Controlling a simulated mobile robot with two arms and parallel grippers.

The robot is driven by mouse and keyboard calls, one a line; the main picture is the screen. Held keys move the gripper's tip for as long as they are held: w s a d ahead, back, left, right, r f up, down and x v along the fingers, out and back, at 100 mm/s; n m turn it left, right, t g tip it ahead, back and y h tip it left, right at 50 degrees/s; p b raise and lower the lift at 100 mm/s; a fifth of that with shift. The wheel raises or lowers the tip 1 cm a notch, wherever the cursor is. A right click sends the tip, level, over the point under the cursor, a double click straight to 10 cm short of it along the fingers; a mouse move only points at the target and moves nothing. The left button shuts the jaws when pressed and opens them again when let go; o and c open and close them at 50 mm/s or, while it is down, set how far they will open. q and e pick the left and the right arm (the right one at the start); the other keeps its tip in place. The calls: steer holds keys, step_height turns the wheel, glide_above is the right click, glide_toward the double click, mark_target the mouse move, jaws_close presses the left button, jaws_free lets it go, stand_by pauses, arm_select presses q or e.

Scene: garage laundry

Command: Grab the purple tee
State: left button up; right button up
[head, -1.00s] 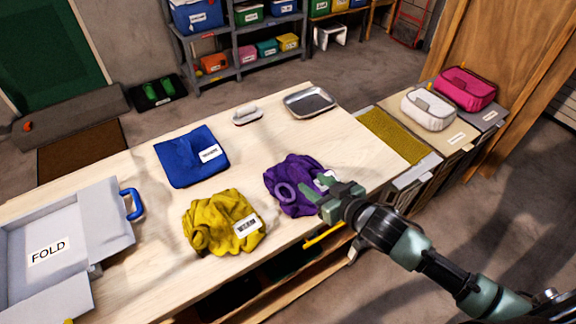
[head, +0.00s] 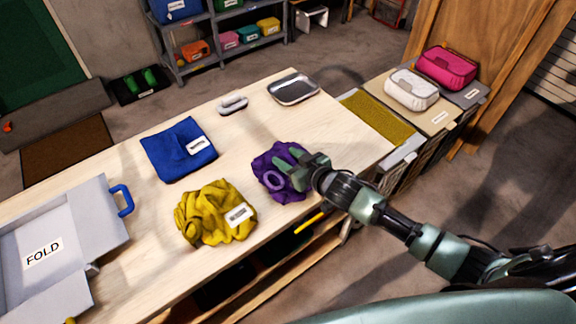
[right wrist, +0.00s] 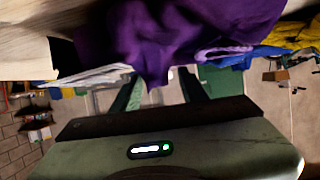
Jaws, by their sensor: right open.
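The purple tee (head: 270,182) lies crumpled on the wooden table, near its front edge. My right gripper (head: 292,167) is at the right side of the tee in the head view and covers part of it. In the right wrist view the purple tee (right wrist: 165,40) fills the upper middle, and a fold of it hangs between the fingers of my right gripper (right wrist: 160,88). The fingers are apart, one on each side of that fold. My left gripper is not in view.
A yellow crumpled garment (head: 203,222) lies left of the tee, and a blue folded one (head: 170,160) lies behind it. A metal tray (head: 293,89) and a small brush-like item (head: 233,104) sit at the back. A grey folding board (head: 75,230) is at the left.

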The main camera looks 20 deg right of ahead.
jaws_close()
steer(key=shift+r, duration=0.1)
